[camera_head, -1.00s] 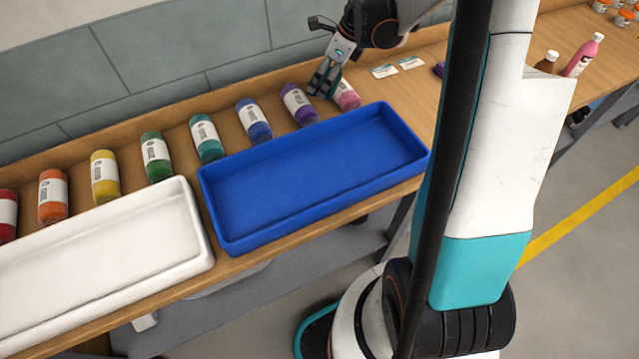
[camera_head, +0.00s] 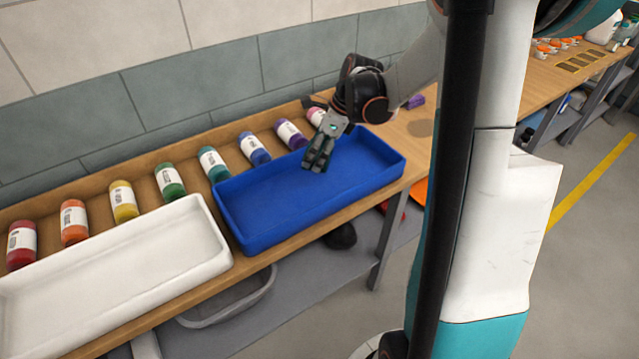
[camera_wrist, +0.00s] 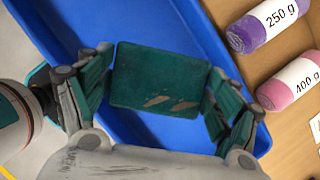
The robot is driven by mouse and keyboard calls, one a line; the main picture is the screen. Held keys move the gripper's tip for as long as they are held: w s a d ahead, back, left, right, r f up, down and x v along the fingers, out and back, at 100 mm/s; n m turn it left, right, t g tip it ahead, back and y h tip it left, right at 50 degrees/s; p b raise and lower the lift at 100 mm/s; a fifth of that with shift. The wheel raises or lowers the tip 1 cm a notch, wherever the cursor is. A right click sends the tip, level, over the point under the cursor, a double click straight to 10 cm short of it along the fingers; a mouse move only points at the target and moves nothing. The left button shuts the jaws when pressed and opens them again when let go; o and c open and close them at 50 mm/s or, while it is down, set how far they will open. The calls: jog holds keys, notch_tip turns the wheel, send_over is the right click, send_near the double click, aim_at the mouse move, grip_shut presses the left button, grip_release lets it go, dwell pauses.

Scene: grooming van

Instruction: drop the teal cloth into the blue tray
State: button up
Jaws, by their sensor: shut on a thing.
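The teal cloth (camera_wrist: 158,82) shows in the wrist view as a dark teal rectangle with a few pale tan marks near its lower edge. My gripper (camera_wrist: 160,95) is shut on it, with a finger at each side of it. The blue tray (camera_wrist: 190,22) lies beneath the cloth in that view. In the head view my gripper (camera_head: 317,160) is over the right half of the blue tray (camera_head: 265,205), pointing down. The cloth is hard to tell apart from the fingers there. The visible tray floor is empty.
A white tray (camera_head: 195,275) stands left of the blue one. Several coloured bottles lie in a row behind the trays, among them a purple one (camera_wrist: 262,25) and a pink one (camera_wrist: 290,82) close to my gripper. A tiled wall (camera_head: 190,100) rises behind.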

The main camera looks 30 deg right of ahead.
jog(key=shift+f+b, duration=1.35)
jog(key=shift+f, duration=0.95)
jog(key=o, duration=1)
jog(key=shift+c, duration=0.2)
jog(key=shift+r, duration=0.15)
jog(key=v, duration=1.1)
jog(key=shift+s+r, duration=0.15)
jog(key=shift+r, duration=0.2)
jog(key=shift+d, duration=0.1)
